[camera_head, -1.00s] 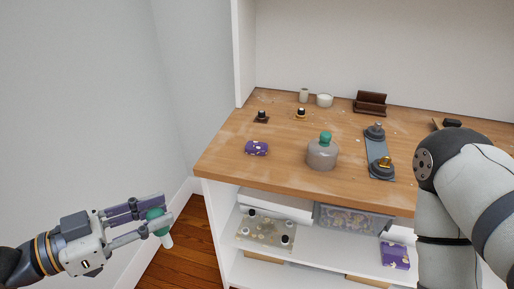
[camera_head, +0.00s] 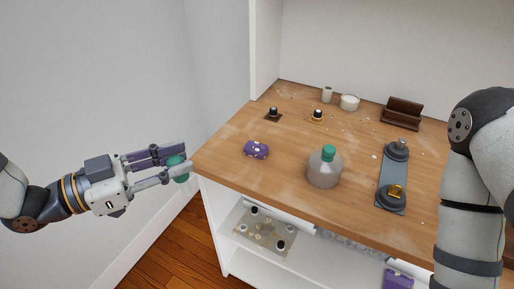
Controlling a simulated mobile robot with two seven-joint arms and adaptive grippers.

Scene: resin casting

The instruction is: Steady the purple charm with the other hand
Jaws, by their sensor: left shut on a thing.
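The purple charm (camera_head: 256,149), a small purple block with pale spots, lies on the left part of the wooden worktop (camera_head: 285,200). My left gripper (camera_head: 176,164) is off the worktop's left edge, apart from the charm and left of it. It is shut on a green rounded thing (camera_head: 180,173), partly hidden by the fingers. My right arm (camera_head: 470,220) stands at the right edge of the picture; its gripper is out of view.
A grey bottle with a green cap (camera_head: 324,168) stands right of the charm. A grey strip with dark fittings (camera_head: 392,178) lies further right. Small dark-topped items, white cups (camera_head: 349,102) and a brown holder (camera_head: 402,113) stand behind. Shelves (camera_head: 265,233) are below.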

